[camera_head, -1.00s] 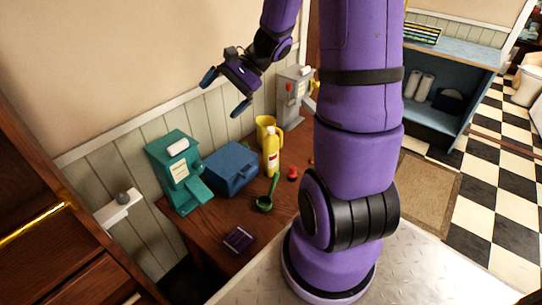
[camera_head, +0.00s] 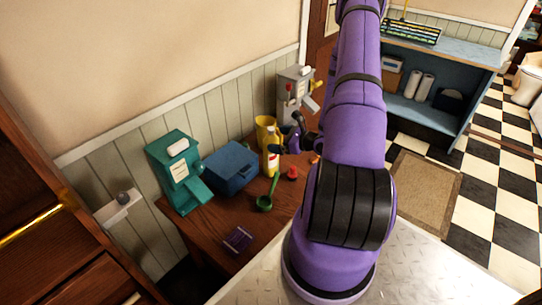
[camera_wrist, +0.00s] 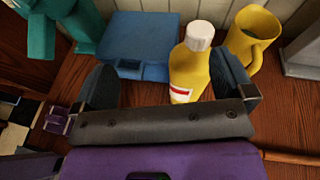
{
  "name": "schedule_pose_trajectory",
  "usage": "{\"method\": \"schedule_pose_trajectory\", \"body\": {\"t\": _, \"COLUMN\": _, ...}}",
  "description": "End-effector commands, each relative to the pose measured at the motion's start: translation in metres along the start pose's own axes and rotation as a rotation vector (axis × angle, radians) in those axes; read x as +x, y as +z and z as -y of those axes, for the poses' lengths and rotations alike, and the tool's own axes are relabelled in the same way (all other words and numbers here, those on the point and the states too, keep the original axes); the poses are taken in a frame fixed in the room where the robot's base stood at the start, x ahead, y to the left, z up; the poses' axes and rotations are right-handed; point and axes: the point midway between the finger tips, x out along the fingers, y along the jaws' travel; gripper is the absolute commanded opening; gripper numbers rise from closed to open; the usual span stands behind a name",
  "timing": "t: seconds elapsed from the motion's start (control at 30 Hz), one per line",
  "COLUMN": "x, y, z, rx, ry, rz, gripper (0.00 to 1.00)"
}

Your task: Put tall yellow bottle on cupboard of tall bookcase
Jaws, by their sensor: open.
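The tall yellow bottle (camera_head: 270,160), with a white cap and a red and white label, stands upright on the wooden table. In the wrist view the bottle (camera_wrist: 188,68) shows between my open fingers, closer to the right finger. My gripper (camera_wrist: 166,85) is open and holds nothing. In the head view my gripper (camera_head: 284,146) is beside the bottle on its right, partly hidden by my arm. I cannot tell whether a finger touches the bottle. A brown wooden cabinet (camera_head: 70,250) fills the left edge; I cannot tell whether it is the tall bookcase.
A yellow pitcher (camera_head: 262,125) stands behind the bottle. A blue box (camera_head: 231,167), a teal dispenser (camera_head: 178,170), a green ladle (camera_head: 265,202) and a red object (camera_head: 292,173) are nearby. A grey machine (camera_head: 295,88) stands behind. A blue shelf (camera_head: 440,60) is at right.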

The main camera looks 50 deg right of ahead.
Motion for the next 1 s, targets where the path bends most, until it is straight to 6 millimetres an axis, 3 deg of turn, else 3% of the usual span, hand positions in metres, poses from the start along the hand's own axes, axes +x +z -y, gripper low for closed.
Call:
{"method": "schedule_pose_trajectory", "body": {"t": 0.03, "x": -0.005, "y": -0.019, "z": 0.002, "rx": 0.041, "ry": -0.043, "rz": -0.009, "gripper": 1.00}}
{"method": "schedule_pose_trajectory", "body": {"t": 0.1, "x": -0.011, "y": -0.039, "z": 0.006, "rx": 0.082, "ry": -0.098, "rz": -0.021, "gripper": 1.00}}
{"method": "schedule_pose_trajectory", "body": {"t": 0.3, "x": -0.020, "y": -0.070, "z": 0.010, "rx": 0.145, "ry": -0.184, "rz": -0.039, "gripper": 1.00}}
{"method": "schedule_pose_trajectory", "body": {"t": 0.47, "x": -0.013, "y": -0.074, "z": 0.012, "rx": 0.151, "ry": -0.193, "rz": -0.042, "gripper": 1.00}}
{"method": "schedule_pose_trajectory", "body": {"t": 0.73, "x": 0.024, "y": -0.075, "z": 0.019, "rx": 0.150, "ry": -0.190, "rz": -0.041, "gripper": 1.00}}
{"method": "schedule_pose_trajectory", "body": {"t": 1.0, "x": 0.047, "y": -0.079, "z": 0.027, "rx": 0.149, "ry": -0.190, "rz": -0.041, "gripper": 1.00}}
